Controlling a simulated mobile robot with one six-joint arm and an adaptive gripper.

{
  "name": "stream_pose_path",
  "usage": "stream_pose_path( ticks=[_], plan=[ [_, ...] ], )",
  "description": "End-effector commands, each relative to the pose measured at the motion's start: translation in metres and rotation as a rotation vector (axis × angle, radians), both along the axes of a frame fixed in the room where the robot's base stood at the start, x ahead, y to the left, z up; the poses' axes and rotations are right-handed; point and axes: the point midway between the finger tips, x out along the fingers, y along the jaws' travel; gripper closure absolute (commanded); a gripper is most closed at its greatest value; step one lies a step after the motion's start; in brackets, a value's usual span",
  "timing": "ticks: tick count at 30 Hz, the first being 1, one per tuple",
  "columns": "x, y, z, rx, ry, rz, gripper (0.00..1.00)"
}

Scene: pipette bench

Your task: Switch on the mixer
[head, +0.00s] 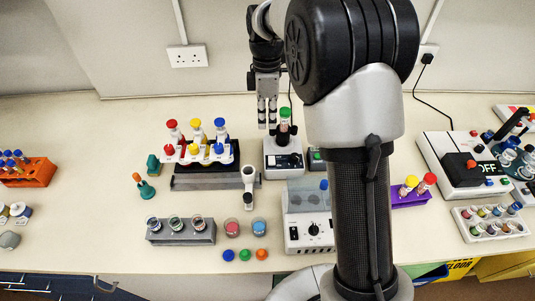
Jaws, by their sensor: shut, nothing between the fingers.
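A small white device with a dark front panel (284,162), which looks like the mixer, stands on the bench near the middle. A green-capped tube (285,118) stands upright on its top. My gripper (267,126) points down, shut and empty, just left of the tube and above the rear left of the device. I cannot tell whether it touches anything. The device's switch and on/off state are too small to make out.
My arm hides part of the bench right of centre. A rack of capped tubes (235,180) stands left of the device. A white box with a dial (296,238) is in front. A larger unit reading OFF (447,180) is at right. Wall sockets (187,56) are behind.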

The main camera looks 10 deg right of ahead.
Motion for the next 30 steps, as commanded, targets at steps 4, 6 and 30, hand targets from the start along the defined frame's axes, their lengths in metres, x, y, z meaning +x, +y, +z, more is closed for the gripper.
stream_pose_path(
  ticks=[4,6,30],
  plan=[
    [-0.001,0.000,-0.008,0.000,0.001,-0.001,1.00],
    [-0.002,0.000,-0.017,0.000,0.002,-0.001,1.00],
    [-0.017,0.003,-0.139,0.000,-0.001,-0.001,1.00]
  ],
)
